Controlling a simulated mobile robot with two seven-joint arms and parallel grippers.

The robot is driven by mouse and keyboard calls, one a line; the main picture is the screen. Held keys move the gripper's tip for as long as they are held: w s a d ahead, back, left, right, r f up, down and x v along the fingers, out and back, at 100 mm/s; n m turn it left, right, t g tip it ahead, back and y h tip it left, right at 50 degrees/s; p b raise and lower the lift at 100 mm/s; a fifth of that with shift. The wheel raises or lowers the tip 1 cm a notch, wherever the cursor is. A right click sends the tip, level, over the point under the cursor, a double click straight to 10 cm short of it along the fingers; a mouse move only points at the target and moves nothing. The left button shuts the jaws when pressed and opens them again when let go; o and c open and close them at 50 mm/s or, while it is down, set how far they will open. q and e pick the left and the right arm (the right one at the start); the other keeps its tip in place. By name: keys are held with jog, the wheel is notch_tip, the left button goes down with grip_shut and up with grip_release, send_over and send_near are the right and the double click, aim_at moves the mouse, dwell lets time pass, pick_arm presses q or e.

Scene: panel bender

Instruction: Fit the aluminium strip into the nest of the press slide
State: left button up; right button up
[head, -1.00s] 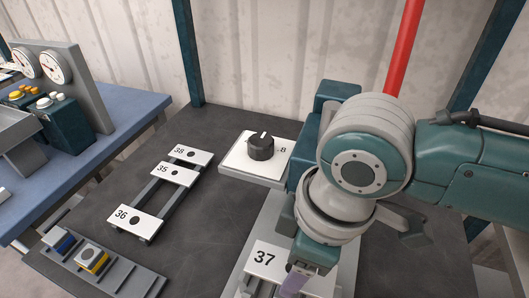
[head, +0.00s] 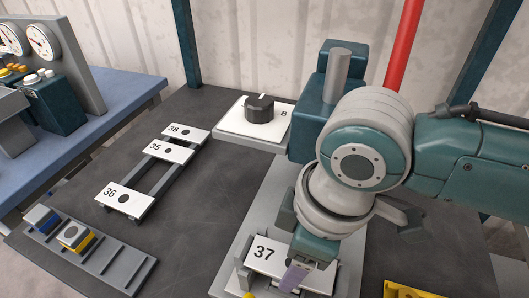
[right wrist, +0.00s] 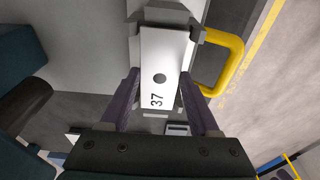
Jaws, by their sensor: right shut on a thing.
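The aluminium strip (head: 282,258), a white plate marked 37 with a dark hole, lies over the grey press slide (head: 224,279) at the bottom of the head view. My right gripper (right wrist: 160,78) is shut on the strip, one purple finger along each long side. In the right wrist view the strip (right wrist: 168,45) points away from me, its far end between dark grey blocks of the nest (right wrist: 165,16). I cannot tell whether it is fully seated. The gripper (head: 293,278) covers the strip's right end in the head view. My left gripper is not in view.
The teal press body (head: 318,125) stands behind my right arm. A yellow handle (right wrist: 232,65) is close beside the strip. Left are a rack with plates 38, 35 and 36 (head: 122,198), and a slotted tray (head: 115,268) with blocks. Dark table between is clear.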

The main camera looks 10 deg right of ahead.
jog(key=shift+f, duration=0.25)
dwell(0.5)
jog(key=o, duration=1.5)
jog(key=shift+o, duration=0.2)
jog(key=shift+r, duration=0.1)
notch_tip(320, 180, up, 10)
jog(key=d+p, duration=0.1)
jog(key=p, duration=0.1)
jog(key=shift+s+f, duration=0.2)
jog(key=shift+s, duration=0.25)
jog(key=shift+d, duration=0.1)
